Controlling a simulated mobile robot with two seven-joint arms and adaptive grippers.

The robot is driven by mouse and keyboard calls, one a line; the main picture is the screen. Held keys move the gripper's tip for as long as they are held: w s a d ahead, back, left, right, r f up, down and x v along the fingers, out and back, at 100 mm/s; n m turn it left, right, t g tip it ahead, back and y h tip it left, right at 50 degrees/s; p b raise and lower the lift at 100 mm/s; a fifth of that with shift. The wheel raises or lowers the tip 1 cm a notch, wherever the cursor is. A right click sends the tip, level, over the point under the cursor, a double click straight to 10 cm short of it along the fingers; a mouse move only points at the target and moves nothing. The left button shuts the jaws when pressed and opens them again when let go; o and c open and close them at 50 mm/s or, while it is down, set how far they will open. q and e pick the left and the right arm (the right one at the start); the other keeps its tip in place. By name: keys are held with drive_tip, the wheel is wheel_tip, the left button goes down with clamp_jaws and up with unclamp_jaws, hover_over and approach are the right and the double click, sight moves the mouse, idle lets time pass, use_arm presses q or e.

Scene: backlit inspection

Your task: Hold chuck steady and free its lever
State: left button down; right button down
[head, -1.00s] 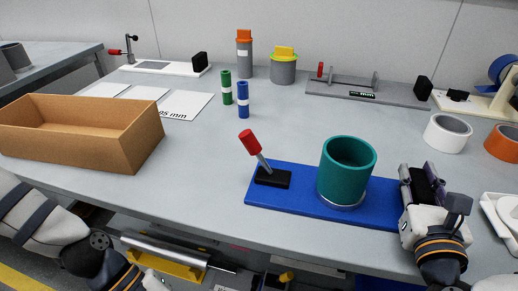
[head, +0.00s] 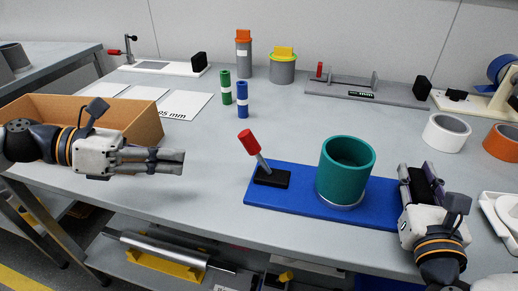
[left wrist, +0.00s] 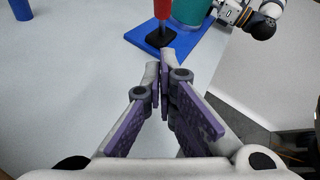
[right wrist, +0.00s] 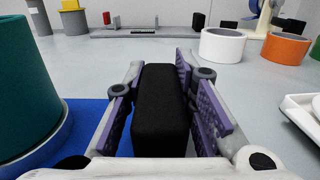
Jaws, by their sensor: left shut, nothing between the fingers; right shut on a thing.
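The chuck is a blue base plate (head: 292,213) carrying a teal open-topped cylinder (head: 345,172) on a light ring. A lever with a red handle (head: 249,142) leans up and left from a black pivot block (head: 272,178) at the plate's left end. It also shows in the left wrist view as a red handle (left wrist: 162,9). My left gripper (head: 182,161) is shut and empty above the table, left of the lever and apart from it. My right gripper (head: 418,173) is shut on a black block (right wrist: 160,105) at the plate's right end.
A cardboard box (head: 146,129) stands behind my left arm. Green (head: 226,88) and blue (head: 242,100) cylinders stand behind the lever. White (head: 446,133) and orange (head: 502,142) rings and a white tray (head: 500,211) are at right. The table left of the plate is clear.

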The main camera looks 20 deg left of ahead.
sight(258, 154)
use_arm(q)
drive_tip(key=x, duration=0.6)
drive_tip(key=shift+f, duration=0.4)
use_arm(e)
drive_tip(key=shift+f, duration=0.3)
use_arm(q)
drive_tip(key=shift+w+d+r, duration=0.6)
drive_tip(key=shift+w+d, duration=0.15)
drive_tip(key=shift+d, duration=0.15)
drive_tip(key=shift+w+d+r, duration=0.35)
drive_tip(key=shift+w+d, duration=0.05)
drive_tip(key=shift+d, duration=0.1)
drive_tip(key=shift+r, duration=0.1)
